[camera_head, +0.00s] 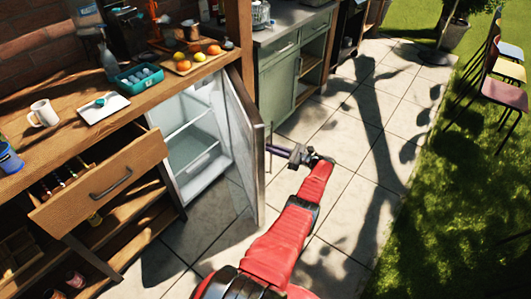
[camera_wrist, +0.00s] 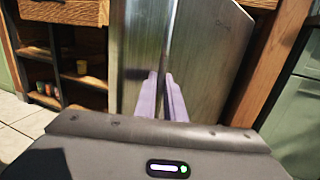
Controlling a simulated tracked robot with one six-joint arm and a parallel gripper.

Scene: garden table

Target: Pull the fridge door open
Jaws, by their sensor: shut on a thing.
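The fridge (camera_head: 192,135) stands under the wooden counter, its white inside with shelves showing. Its door (camera_head: 245,140) stands wide open, swung out over the paving. My gripper (camera_head: 272,150) is at the outer face of the door, with my red arm reaching from below. In the wrist view, the grey door (camera_wrist: 205,55) fills the middle, and a vertical bar handle (camera_wrist: 168,45) runs down to my gripper's pale purple fingers (camera_wrist: 166,95). The fingers are shut on the handle. The exact contact is partly hidden by the gripper body.
An open wooden drawer (camera_head: 100,185) juts out left of the fridge. The counter (camera_head: 75,140) holds a mug (camera_head: 44,113), a teal crate (camera_head: 139,77) and a fruit tray (camera_head: 190,61). A green cabinet (camera_head: 290,75) stands beyond the door. Paving (camera_head: 350,190) at the right is clear.

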